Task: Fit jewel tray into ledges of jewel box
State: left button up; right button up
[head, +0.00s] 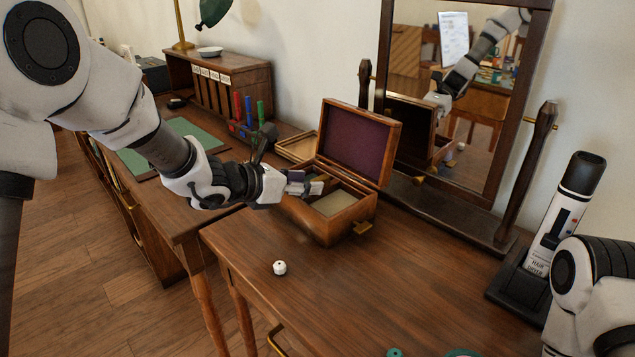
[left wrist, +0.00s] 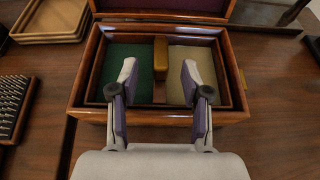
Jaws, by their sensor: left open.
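The wooden jewel box (head: 327,227) stands on the dressing table with its purple-lined lid (head: 355,143) open; it also shows in the left wrist view (left wrist: 238,84). Inside lies what looks like the jewel tray (left wrist: 130,60), with a green and a cream compartment and a tan block (left wrist: 160,52) at its middle. I cannot tell whether it rests on the ledges. My left gripper (head: 318,186) is open over the box's near side; in the left wrist view its fingers (left wrist: 158,82) stand apart, left and right of the block's line. My right gripper is out of view.
A mirror (head: 450,100) rises behind, and a hair dryer in a stand (head: 555,220) is at right. The front tabletop is mostly clear.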

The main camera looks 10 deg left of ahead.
pick_arm(q)
jog(key=v, duration=0.7)
jog(key=shift+s+a, duration=0.1)
jog(key=shift+s, duration=0.05)
